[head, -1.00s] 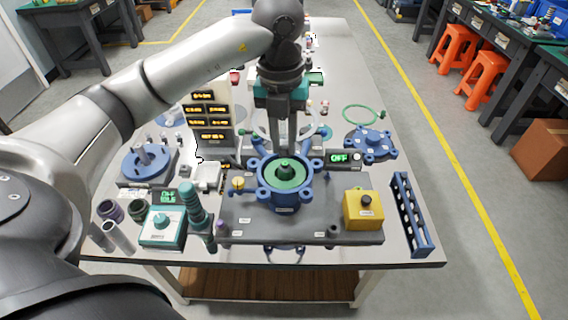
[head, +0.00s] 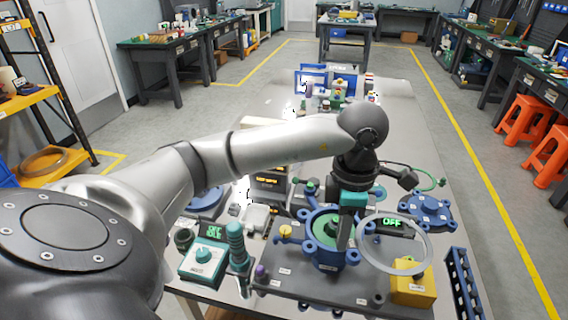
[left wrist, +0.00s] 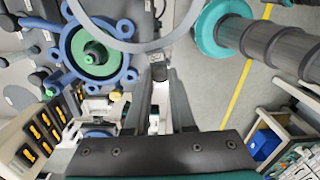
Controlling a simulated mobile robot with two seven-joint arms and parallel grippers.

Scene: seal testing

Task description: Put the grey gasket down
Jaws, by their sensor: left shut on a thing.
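The grey gasket (head: 398,273) is a large thin ring. My left gripper (head: 345,243) is shut on its left edge in the head view and holds it above the bench, tilted, to the right of the blue lugged housing (head: 312,246). In the left wrist view the ring (left wrist: 130,47) arcs past my fingertips (left wrist: 159,72) and overlaps the edge of the housing (left wrist: 128,75) with its green centre (left wrist: 95,50). The gap between ring and bench cannot be judged exactly. My right gripper is not in view.
A blue rack (head: 462,285) is at the right edge. A display reading OFF (head: 392,224) shows through the ring.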

